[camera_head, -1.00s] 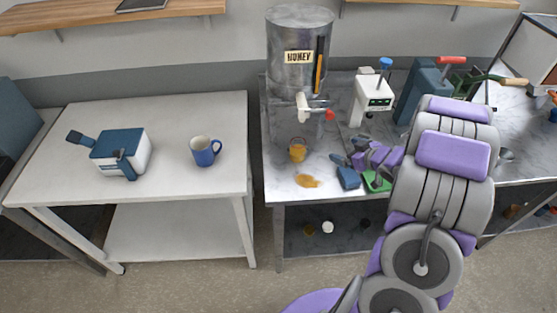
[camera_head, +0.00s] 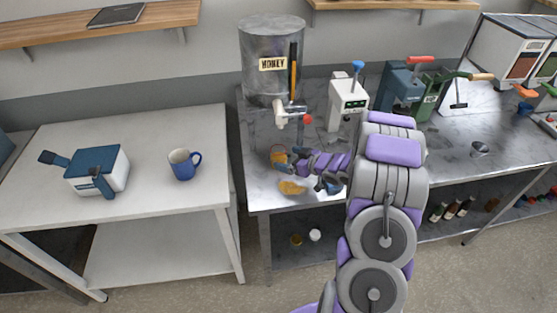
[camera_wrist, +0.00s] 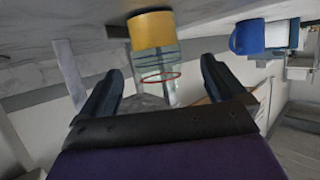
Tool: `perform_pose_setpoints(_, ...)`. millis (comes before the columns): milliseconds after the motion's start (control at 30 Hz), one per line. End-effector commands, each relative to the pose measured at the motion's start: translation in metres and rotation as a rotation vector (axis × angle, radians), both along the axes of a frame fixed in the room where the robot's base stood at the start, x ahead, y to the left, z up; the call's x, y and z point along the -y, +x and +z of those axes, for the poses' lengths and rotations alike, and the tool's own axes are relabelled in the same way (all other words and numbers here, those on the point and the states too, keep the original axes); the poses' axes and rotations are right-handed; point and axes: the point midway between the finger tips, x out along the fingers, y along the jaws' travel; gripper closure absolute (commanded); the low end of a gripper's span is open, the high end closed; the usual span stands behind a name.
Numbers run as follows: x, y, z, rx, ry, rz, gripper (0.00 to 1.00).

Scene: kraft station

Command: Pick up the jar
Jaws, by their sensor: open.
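The jar (camera_head: 278,157), clear glass with yellow-orange honey in it, stands on the metal bench below the honey tank's spout, partly hidden by my gripper (camera_head: 288,160) in the head view. In the wrist view the jar (camera_wrist: 152,32) appears upside down, honey part uppermost, with a red ring near its rim. My gripper (camera_wrist: 160,66) is open, one dark finger on each side of the jar in that picture. Clear gaps show between fingers and glass. I cannot tell whether the fingertips reach fully around the jar.
The honey tank (camera_head: 271,62) and its spout (camera_head: 292,112) stand just behind the jar. A honey puddle (camera_head: 292,187) lies in front. A white device (camera_head: 348,100) stands to the right. A blue mug (camera_head: 184,164) sits on the separate white table (camera_head: 150,203) at left.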

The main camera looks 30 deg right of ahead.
Motion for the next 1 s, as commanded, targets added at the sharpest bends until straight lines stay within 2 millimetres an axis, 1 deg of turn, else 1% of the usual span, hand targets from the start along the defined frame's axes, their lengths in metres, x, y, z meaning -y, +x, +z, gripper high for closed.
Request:
perform_pose_setpoints(233,-0.005,0.016,-0.006,0.003,0.000,0.002,0.03)
perform_pose_setpoints(400,-0.012,0.039,-0.016,-0.002,0.000,0.002,0.03)
perform_pose_setpoints(500,-0.015,0.048,-0.020,-0.001,0.000,0.000,0.03)
perform_pose_setpoints(600,-0.017,0.053,-0.021,0.000,0.000,-0.001,0.03)
perform_pose_setpoints(833,-0.017,0.053,-0.020,0.000,0.000,-0.001,0.03)
perform_pose_setpoints(1000,-0.017,0.053,-0.020,-0.001,0.000,-0.001,0.19)
